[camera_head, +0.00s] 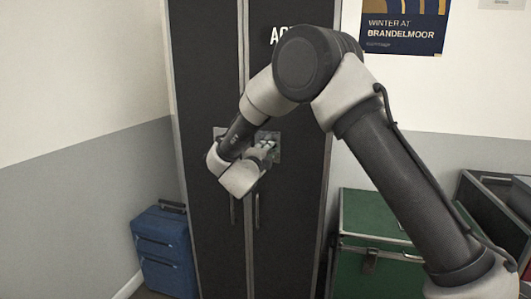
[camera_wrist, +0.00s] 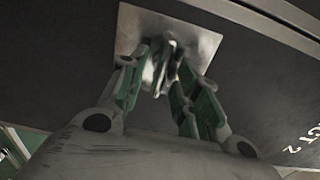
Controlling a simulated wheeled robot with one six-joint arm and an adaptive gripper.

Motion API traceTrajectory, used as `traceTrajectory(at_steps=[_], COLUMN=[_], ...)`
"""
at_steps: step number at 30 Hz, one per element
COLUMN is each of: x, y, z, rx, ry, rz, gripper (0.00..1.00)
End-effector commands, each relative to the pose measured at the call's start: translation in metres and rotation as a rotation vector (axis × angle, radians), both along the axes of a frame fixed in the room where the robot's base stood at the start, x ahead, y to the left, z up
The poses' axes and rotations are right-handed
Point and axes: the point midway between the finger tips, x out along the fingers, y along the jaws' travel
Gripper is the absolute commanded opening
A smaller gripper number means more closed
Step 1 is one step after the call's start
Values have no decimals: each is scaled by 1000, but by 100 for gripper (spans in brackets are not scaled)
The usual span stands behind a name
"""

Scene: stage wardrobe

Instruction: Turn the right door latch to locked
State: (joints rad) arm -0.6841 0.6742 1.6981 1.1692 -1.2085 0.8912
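The right door latch sits on a square metal plate (camera_head: 274,139) on the right dark door (camera_head: 290,220). In the wrist view the plate (camera_wrist: 203,44) is bright, with the small latch (camera_wrist: 160,66) at its lower middle. My gripper (camera_head: 267,146) is at this plate. In the wrist view its two green-padded fingers (camera_wrist: 158,82) stand apart, one on each side of the latch, with a gap between them. Whether either finger touches the latch cannot be told. The latch's turn position is partly hidden by the fingers and blurred.
A second metal plate (camera_head: 219,132) is on the left door (camera_head: 205,70), partly behind my arm. Two vertical handles (camera_head: 257,210) hang below. A blue suitcase (camera_head: 165,250) stands at left, a green trunk (camera_head: 372,225) at right. A dark case (camera_head: 500,205) is at far right.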

Motion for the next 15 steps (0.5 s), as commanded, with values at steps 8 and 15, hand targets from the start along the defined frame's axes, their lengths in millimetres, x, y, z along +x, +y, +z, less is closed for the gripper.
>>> traceTrajectory(at_steps=[8, 15], x=[-39, -87], y=[16, 33], z=[0, 0], rx=[-1, -1], ry=[1, 0], rz=[4, 3], gripper=[32, 32])
